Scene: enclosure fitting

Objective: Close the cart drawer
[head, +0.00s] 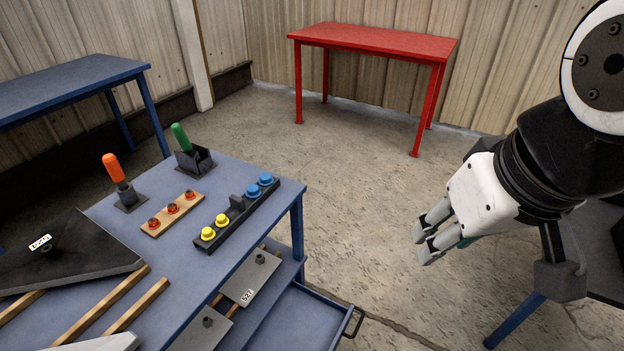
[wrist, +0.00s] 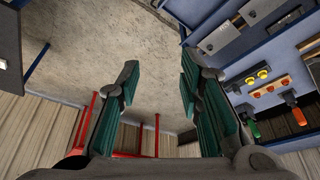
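The blue cart (head: 238,176) stands at the lower left in the head view. Its cart drawer (head: 306,318) is pulled out to the right, below the top. The drawer has a dark handle (head: 354,322) on its outer end. The visible part of the drawer floor looks empty. In the wrist view the cart (wrist: 238,72) is at the upper right. My gripper (head: 424,246) is to the right of the drawer handle and apart from it. In the wrist view my gripper (wrist: 155,88) has its teal-lined fingers spread, with nothing between them.
Plates with bolts (head: 250,278) lie on a shelf beside the drawer. The cart top holds an orange-handled tool (head: 113,168), a green-handled tool (head: 182,137), a yellow-and-blue button bar (head: 236,216) and a black panel (head: 70,252). A red table (head: 375,40) stands behind. Floor between is clear.

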